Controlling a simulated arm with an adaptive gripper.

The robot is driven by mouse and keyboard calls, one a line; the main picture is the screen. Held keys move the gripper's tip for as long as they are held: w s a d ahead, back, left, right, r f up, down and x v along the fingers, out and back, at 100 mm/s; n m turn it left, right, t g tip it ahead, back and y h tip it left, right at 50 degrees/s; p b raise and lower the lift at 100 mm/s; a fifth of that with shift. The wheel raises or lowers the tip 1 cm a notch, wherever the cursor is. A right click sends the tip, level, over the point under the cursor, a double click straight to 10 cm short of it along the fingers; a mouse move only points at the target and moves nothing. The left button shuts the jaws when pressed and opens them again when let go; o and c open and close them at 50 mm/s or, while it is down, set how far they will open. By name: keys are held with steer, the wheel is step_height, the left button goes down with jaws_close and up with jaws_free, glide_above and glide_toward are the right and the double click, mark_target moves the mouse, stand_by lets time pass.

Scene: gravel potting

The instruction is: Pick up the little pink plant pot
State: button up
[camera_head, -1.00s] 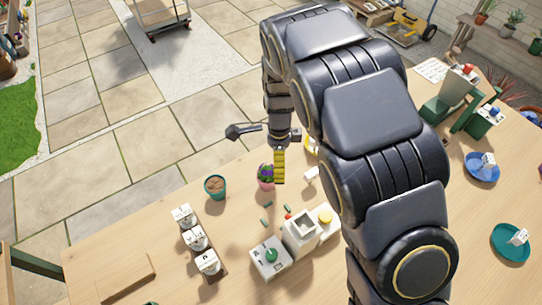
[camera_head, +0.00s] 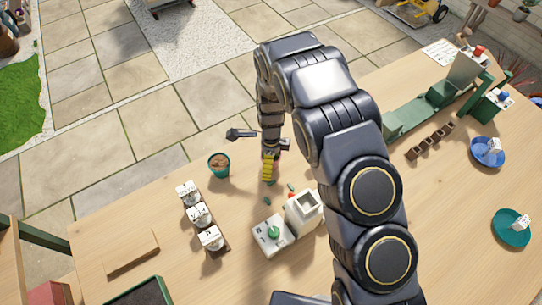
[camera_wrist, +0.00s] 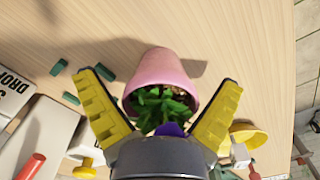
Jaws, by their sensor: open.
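The little pink plant pot (camera_wrist: 160,72) holds a leafy green plant with a bit of purple. In the wrist view it sits between the two yellow fingers of my gripper (camera_wrist: 157,82), its planted top toward the gripper's palm. The fingers are spread, with visible gaps to the pot on both sides. In the head view my gripper (camera_head: 268,168) points down at the table near its far edge, and the pot is hidden behind it.
A teal pot of soil (camera_head: 219,166) stands to the left. A white device (camera_head: 303,210) and a white box with a green knob (camera_head: 272,233) stand close in front. Small green pieces (camera_wrist: 105,72) lie beside the pot. Several white labelled blocks (camera_head: 201,215) stand in a row at left.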

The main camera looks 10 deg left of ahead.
steer(key=shift+c, duration=0.3)
steer(key=c, duration=1.1)
steer(key=shift+c, duration=0.2)
steer(key=shift+r, duration=0.2)
